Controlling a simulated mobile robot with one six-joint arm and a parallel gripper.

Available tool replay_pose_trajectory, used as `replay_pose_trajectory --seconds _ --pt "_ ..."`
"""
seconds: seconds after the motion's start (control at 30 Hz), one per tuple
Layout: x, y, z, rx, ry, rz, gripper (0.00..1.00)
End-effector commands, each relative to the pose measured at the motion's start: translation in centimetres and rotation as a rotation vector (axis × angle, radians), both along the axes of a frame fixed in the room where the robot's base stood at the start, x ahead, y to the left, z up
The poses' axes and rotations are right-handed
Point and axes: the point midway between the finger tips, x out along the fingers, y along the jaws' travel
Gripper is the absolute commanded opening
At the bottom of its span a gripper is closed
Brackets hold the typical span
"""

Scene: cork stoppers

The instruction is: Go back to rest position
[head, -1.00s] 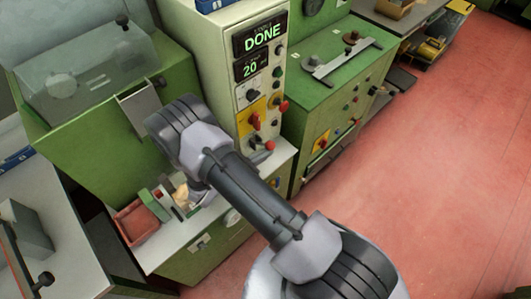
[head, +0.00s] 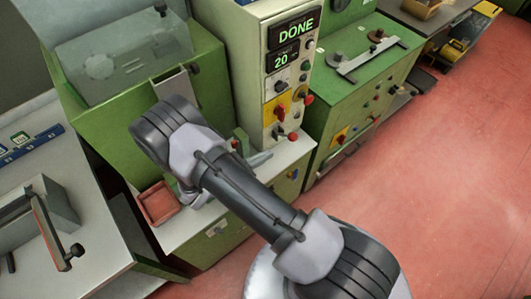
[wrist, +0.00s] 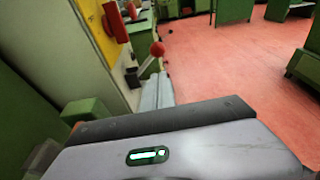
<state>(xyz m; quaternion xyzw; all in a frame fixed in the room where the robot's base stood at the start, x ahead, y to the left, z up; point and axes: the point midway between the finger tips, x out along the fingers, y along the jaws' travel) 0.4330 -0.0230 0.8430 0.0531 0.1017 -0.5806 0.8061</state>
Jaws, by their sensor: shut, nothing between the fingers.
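My arm reaches across the lower middle of the head view, over the white ledge of the green machine. My gripper (wrist: 155,92) shows in the wrist view as grey fingers beyond its housing, which has a lit green strip. The fingers are together with nothing between them. In the head view the gripper (head: 260,160) is mostly hidden behind my arm, with a grey tip showing near the control panel's foot. No cork stopper can be made out.
The control panel (head: 278,75) reads DONE and 20, with a red knob (wrist: 157,49) close to my fingers in the wrist view. A red tray (head: 158,203) sits on the ledge. A grey bench (head: 105,245) stands at left. The red floor (head: 430,180) at right is clear.

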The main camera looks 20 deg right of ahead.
Motion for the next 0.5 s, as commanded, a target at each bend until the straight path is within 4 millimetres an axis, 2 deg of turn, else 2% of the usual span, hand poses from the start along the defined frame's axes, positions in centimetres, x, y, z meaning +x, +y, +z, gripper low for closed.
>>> replay_pose_trajectory --seconds 0.3,0.37,0.47,0.5 --pt "0.0 0.0 0.0 0.001 0.001 -0.001 0.00" --pt "0.0 -0.2 0.6 0.014 -0.013 -0.023 0.00" --pt "-0.5 -1.0 4.2 0.107 -0.103 -0.165 0.00" --pt "-1.2 -1.5 6.5 0.172 -0.163 -0.263 0.00"
